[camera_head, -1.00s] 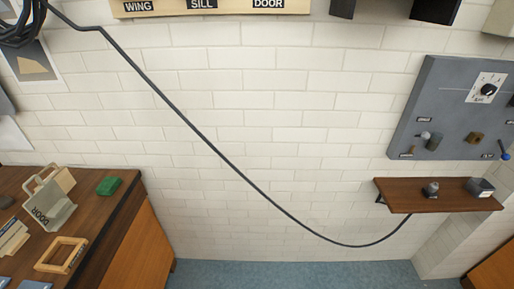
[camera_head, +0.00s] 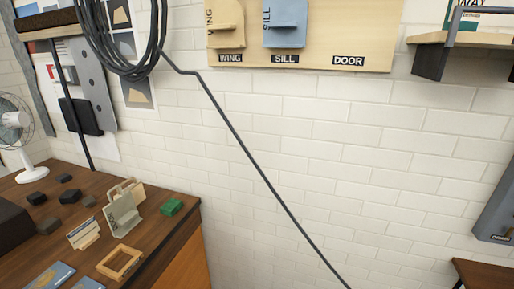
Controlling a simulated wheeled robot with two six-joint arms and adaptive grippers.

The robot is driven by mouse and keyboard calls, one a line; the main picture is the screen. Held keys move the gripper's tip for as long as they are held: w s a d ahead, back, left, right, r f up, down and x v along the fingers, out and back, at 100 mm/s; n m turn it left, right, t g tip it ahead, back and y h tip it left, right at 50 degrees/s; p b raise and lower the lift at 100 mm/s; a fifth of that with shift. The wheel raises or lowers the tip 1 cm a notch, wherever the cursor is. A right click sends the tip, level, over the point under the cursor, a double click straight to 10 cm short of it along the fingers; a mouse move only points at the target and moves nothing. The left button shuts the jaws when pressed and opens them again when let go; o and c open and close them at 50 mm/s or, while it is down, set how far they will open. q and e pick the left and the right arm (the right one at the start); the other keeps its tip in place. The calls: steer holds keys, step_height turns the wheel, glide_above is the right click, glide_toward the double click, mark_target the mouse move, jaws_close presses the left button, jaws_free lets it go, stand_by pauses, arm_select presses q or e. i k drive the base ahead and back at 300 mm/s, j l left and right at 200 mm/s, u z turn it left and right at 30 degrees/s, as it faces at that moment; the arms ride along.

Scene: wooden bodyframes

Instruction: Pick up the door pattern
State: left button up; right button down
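The door pattern (camera_head: 122,216) is a pale grey-green piece that stands upright on the brown workbench (camera_head: 165,238) at the lower left. Its DOOR lettering, readable in the earlier frame, is too small to read now. It leans against or stands just in front of a pale wooden piece (camera_head: 135,188); I cannot tell whether they touch. A board (camera_head: 315,42) on the wall holds a wing pattern (camera_head: 226,28) and a blue sill pattern (camera_head: 285,22). The space above its DOOR label (camera_head: 348,61) is empty. Neither of my grippers is in view.
A green block (camera_head: 172,207), a wooden frame (camera_head: 120,262), a small sign (camera_head: 83,234) and several dark blocks (camera_head: 70,196) lie around the pattern. A white fan (camera_head: 14,122) stands at the back left. A black cable (camera_head: 250,158) hangs along the brick wall.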

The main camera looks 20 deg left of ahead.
mark_target(121, 214)
steer(key=u, duration=1.7)
